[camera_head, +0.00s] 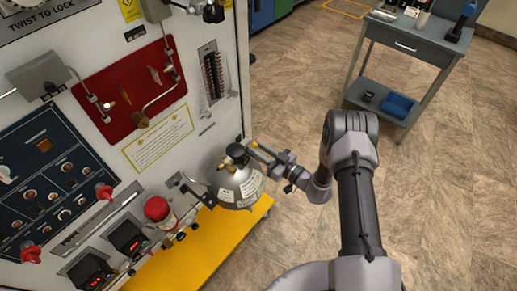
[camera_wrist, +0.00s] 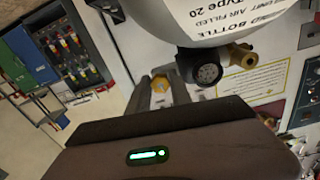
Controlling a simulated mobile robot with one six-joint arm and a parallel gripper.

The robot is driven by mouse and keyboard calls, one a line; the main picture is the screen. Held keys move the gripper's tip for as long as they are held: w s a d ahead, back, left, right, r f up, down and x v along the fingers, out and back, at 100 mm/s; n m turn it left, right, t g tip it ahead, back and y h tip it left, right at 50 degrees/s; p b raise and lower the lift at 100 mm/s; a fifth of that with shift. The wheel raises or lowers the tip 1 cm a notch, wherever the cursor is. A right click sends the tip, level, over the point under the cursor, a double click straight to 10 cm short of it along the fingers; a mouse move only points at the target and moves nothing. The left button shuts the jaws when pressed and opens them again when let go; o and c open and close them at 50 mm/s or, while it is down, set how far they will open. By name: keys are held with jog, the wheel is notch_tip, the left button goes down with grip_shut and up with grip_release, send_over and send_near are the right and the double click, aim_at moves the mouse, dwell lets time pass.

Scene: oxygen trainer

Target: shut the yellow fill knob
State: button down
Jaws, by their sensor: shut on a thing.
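The yellow fill knob (camera_wrist: 159,86) shows in the wrist view between the two fingers of my gripper (camera_wrist: 162,92), which is shut on it. In the head view my gripper (camera_head: 264,153) reaches in from the right to the top of the grey bottle (camera_head: 240,186), and a small yellow part shows at its fingers. The bottle fills the top of the wrist view (camera_wrist: 225,18), with white labels. A black ribbed round knob (camera_wrist: 203,70) and a brass fitting (camera_wrist: 240,57) sit just right of my fingers. Which way the yellow knob is turned cannot be told.
The white trainer panel (camera_head: 215,130) with a red plate (camera_head: 120,95) stands left of the bottle. A yellow ledge (camera_head: 195,250) runs below. A grey table (camera_head: 425,40) stands back right. The floor between is clear.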

jog(key=shift+m, duration=0.9)
jog(key=c, duration=1.4)
grip_release()
jog(key=shift+c, duration=0.2)
jog(key=shift+s+d, duration=0.1)
jog(key=p+v, duration=0.4)
jog(key=v, duration=1.3)
